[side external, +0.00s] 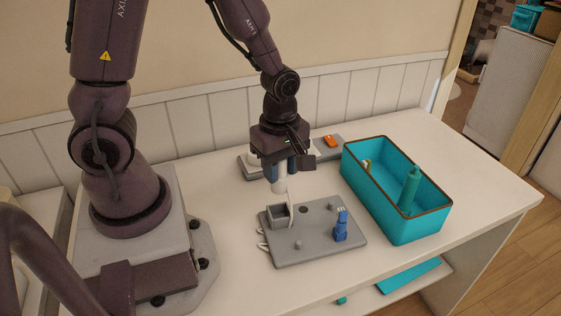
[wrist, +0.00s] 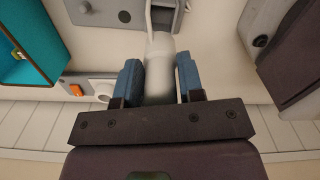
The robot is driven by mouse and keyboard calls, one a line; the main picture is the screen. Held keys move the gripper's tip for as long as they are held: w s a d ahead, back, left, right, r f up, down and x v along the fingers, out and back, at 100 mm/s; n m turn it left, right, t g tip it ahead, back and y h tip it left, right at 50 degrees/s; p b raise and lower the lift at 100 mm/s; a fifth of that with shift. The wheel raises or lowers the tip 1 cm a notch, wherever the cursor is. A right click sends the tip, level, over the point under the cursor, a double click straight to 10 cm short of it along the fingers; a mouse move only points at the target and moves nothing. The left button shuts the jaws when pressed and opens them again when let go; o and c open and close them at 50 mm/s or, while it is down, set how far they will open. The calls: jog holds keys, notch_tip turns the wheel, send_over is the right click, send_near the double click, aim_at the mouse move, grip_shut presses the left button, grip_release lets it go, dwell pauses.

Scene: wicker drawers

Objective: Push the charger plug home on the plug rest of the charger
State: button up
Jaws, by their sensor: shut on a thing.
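My gripper (side external: 281,172) points down and is shut on a white cylindrical plug, which I take to be the charger plug (side external: 278,186). In the wrist view the plug (wrist: 158,75) sits between the two blue finger pads of my gripper (wrist: 158,82). A white cable (side external: 291,211) hangs below it. The plug's lower end is just above or at a small grey open box (side external: 278,217) on a grey board (side external: 325,246); I cannot tell whether they touch. Which part is the plug rest is not clear. A blue connector (side external: 341,228) stands upright on the board.
A teal bin (side external: 415,232) with a teal bottle (side external: 409,187) in it stands right of the board. A grey strip with an orange switch (side external: 331,141) lies behind my gripper. Small pegs stick up from the board. The table's front right is clear.

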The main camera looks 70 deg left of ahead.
aim_at(280, 186)
jog(key=shift+f, duration=2.45)
jog(key=shift+f, duration=2.1)
jog(key=o, duration=1)
jog(key=shift+o, duration=0.2)
notch_tip(280, 186, up, 13)
jog(key=shift+f, duration=0.1)
